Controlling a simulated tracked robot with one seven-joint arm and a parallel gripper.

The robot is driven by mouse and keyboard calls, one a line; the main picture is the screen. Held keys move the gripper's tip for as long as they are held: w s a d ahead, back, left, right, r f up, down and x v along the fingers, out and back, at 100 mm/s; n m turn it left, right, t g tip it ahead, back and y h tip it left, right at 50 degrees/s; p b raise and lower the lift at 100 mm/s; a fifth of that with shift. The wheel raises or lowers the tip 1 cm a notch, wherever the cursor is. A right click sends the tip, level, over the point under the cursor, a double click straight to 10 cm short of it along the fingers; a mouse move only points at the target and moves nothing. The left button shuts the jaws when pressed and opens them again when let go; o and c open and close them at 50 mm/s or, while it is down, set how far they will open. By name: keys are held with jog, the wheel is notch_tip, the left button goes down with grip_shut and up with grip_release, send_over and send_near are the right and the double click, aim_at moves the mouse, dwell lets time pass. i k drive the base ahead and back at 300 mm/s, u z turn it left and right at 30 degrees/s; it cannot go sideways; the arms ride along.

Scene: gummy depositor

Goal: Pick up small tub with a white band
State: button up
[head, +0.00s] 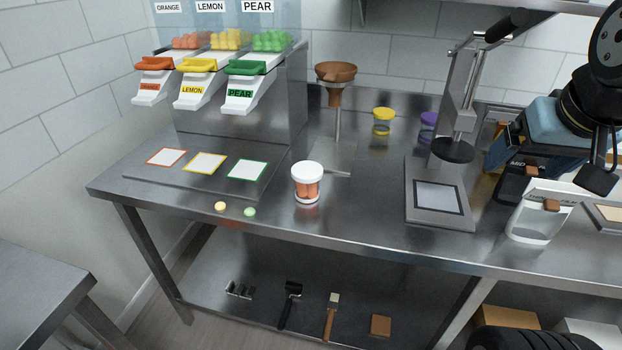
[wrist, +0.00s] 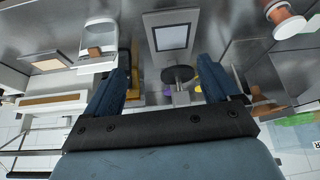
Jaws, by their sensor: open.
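A small clear tub (head: 307,188) with a white lid and white base stands upright on the steel table, with orange pieces inside. It also shows at the upper right of the wrist view (wrist: 283,17). Whether its white lid is the named band I cannot tell. My gripper (wrist: 160,82) is open, with nothing between its blue fingers. In the head view it is at the right, beyond the press and well apart from the tub; its fingertips are partly hidden there.
A press (head: 440,208) stands between my gripper and the tub. Yellow-lidded (head: 382,121) and purple-lidded (head: 428,126) tubs stand behind, near a brown funnel (head: 336,75). Two gummies (head: 249,212) lie near the front edge.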

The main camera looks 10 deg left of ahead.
aim_at(305, 193)
jog(key=z, duration=0.4)
jog(key=k, duration=1.5)
jog(key=u, duration=0.9)
jog(key=i, duration=0.5)
jog(key=z, duration=0.05)
